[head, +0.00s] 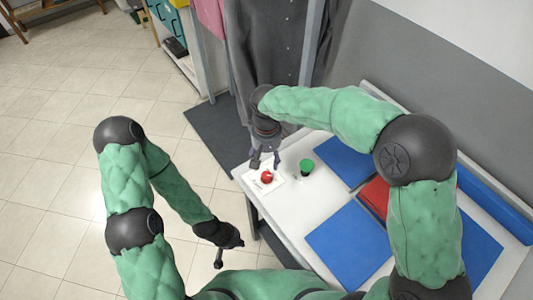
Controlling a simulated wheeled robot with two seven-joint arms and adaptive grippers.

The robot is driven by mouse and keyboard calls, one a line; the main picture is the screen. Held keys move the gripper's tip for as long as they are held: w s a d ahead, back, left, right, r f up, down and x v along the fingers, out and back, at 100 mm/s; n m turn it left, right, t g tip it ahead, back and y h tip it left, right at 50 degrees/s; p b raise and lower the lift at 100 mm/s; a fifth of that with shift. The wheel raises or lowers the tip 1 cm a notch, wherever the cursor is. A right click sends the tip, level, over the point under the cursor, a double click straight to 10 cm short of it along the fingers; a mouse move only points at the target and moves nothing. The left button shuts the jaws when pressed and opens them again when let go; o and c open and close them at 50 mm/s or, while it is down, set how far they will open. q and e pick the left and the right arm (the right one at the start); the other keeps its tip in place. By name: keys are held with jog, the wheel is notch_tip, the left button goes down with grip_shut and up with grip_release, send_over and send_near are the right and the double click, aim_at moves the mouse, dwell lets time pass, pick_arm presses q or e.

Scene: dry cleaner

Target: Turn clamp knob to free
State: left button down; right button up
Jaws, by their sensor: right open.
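I cannot tell whether a finger touches the knob. My left gripper (219,261) hangs low at the left, off the table and over the floor; its fingers are too small to judge.
Blue pads (348,240) and a red pad (374,197) cover the table's (296,221) right part. A dark garment (262,45) hangs behind. The tiled floor at left is clear.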

aim_at(266, 175)
notch_tip(266, 175, down, 10)
jog(key=shift+s+f+b, duration=0.1)
jog(key=shift+f+b, duration=0.15)
jog(key=shift+b, duration=0.9)
jog(key=c, duration=1.1)
